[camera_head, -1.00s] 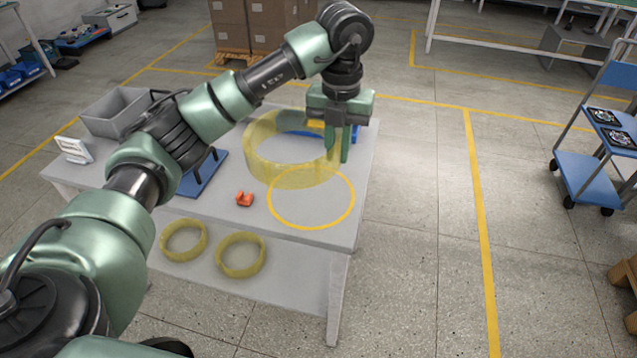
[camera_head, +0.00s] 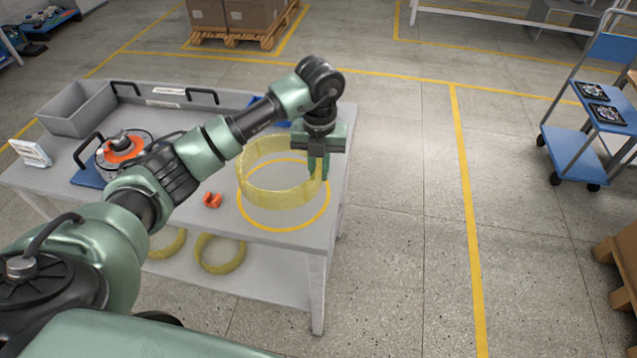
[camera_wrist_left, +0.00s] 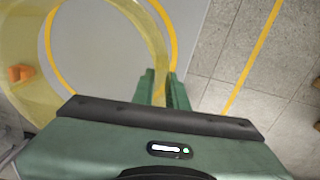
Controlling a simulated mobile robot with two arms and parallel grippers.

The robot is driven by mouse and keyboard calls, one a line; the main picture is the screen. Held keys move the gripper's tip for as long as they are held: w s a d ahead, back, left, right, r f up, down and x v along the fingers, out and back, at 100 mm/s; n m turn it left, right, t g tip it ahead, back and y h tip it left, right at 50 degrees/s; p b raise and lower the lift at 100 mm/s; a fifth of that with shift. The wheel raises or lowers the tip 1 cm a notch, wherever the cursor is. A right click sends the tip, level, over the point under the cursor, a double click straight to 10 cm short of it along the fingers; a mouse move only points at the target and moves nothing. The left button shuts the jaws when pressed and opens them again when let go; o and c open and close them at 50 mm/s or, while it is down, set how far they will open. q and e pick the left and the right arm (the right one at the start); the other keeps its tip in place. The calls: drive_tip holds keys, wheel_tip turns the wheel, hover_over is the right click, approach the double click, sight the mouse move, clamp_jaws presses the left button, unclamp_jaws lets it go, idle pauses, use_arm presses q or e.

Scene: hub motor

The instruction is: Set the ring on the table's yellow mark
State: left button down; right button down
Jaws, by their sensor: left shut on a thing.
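The translucent yellow ring (camera_head: 270,196) is over the table's front right part in the head view. My left gripper (camera_head: 318,172) is shut on the ring's right wall, its fingers pointing down. The yellow mark (camera_head: 275,229), a painted circle on the grey table (camera_head: 200,218), shows partly behind and below the ring. The ring looks a little above the tabletop, roughly over the mark; the exact gap cannot be told. In the left wrist view the ring (camera_wrist_left: 152,30) passes between the green fingers (camera_wrist_left: 163,88), with the mark's line (camera_wrist_left: 52,60) visible through and beside it. My right gripper is not in view.
A small orange part (camera_head: 212,200) lies left of the mark. A hub motor (camera_head: 122,148) on a blue plate and a grey bin (camera_head: 76,108) stand at the table's left. More yellow rings (camera_head: 220,254) lie on the lower shelf. Floor right of the table is clear.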

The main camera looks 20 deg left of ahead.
sight(319, 196)
use_arm(q)
drive_tip(key=shift+f, duration=0.65)
wheel_tip(319, 196, down, 4)
drive_tip(key=shift+f+p, duration=0.1)
drive_tip(key=shift+p, duration=0.2)
drive_tip(key=shift+f, duration=0.1)
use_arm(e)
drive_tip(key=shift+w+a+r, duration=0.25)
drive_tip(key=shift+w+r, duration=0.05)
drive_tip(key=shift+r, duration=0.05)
use_arm(q)
drive_tip(key=c, duration=1.4)
unclamp_jaws()
